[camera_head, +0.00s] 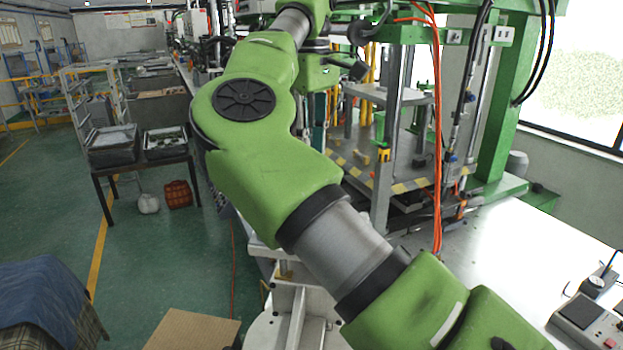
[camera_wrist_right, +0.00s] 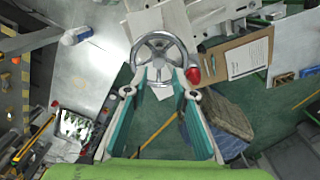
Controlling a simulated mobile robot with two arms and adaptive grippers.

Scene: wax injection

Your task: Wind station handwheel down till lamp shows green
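The silver handwheel (camera_wrist_right: 138,52) is at the upper middle of the right wrist view, with a red knob (camera_wrist_right: 193,75) at its lower right. My right gripper (camera_wrist_right: 160,76) reaches up to the wheel's lower rim. Its two teal-lined fingers stand apart, one on each side of the hub's line; I cannot tell whether they touch the rim. The right fingertip is close beside the red knob. My left gripper is in neither view. I cannot make out a lit green lamp.
A brown clipboard (camera_wrist_right: 215,65) with a paper lies right of the wheel. A white bottle (camera_wrist_right: 76,35) is at upper left. In the head view, a green-framed press (camera_head: 497,100) stands behind my arm, and a control box (camera_head: 583,318) sits on the bench at right.

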